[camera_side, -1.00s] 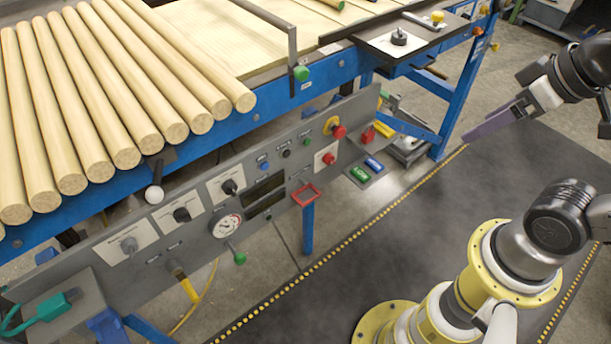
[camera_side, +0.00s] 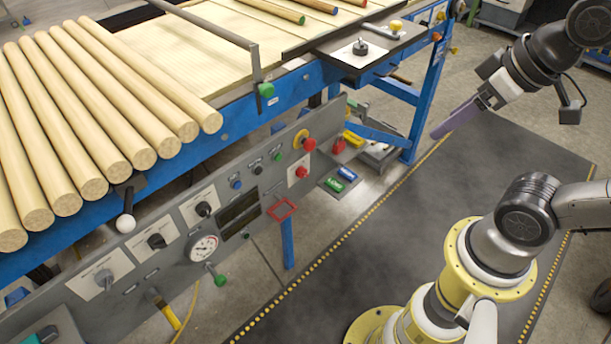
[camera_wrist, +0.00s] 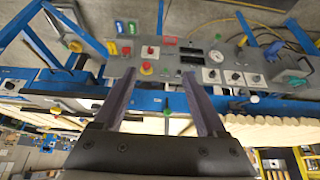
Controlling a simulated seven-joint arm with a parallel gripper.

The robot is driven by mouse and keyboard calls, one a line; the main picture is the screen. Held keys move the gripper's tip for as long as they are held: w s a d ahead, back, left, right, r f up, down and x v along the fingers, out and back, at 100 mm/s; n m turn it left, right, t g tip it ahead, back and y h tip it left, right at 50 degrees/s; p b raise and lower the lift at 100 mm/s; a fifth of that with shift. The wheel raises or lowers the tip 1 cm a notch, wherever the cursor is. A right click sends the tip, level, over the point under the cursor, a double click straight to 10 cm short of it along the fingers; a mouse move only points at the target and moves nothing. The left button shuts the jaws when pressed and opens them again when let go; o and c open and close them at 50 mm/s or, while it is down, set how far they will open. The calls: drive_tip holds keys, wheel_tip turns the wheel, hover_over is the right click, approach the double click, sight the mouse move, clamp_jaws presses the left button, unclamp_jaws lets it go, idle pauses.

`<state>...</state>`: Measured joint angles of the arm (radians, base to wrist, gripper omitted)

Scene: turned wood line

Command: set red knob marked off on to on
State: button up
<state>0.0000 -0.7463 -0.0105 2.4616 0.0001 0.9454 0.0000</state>
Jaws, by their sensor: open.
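The red knob (camera_side: 302,172) sits on a small white plate at the right part of the grey control panel (camera_side: 263,234). The plate's lettering and the knob's setting are too small to read. In the wrist view the red knob (camera_wrist: 151,49) is ahead of my fingers, near the top middle. My gripper (camera_side: 436,134) is in the air to the right of the panel, well apart from the knob. In the wrist view my gripper (camera_wrist: 159,75) has its two purple fingers wide apart with nothing held between them.
A red mushroom button on a yellow base (camera_side: 308,145) is just above the knob. Black selector knobs (camera_side: 204,209), a gauge (camera_side: 203,247) and a red frame (camera_side: 282,209) are farther left. Green and blue blocks (camera_side: 341,180) lie below right. Space between gripper and panel looks clear.

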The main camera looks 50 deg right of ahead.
sight(306, 176)
drive_tip(key=w+d+r+n+t, duration=0.1)
drive_tip(key=w+d+n+t, duration=0.1)
drive_tip(key=w+n+t, duration=0.65)
drive_tip(key=w+d+r+n+t, duration=0.1)
drive_tip(key=w+d+n+t, duration=0.2)
drive_tip(key=w, duration=1.1)
wheel_tip(306, 176, down, 47)
drive_tip(key=a, duration=0.1)
drive_tip(key=shift+t, duration=0.45)
drive_tip(key=w, duration=1.3)
drive_tip(key=shift+w+a+r, duration=0.1)
drive_tip(key=shift+w, duration=0.25)
clamp_jaws()
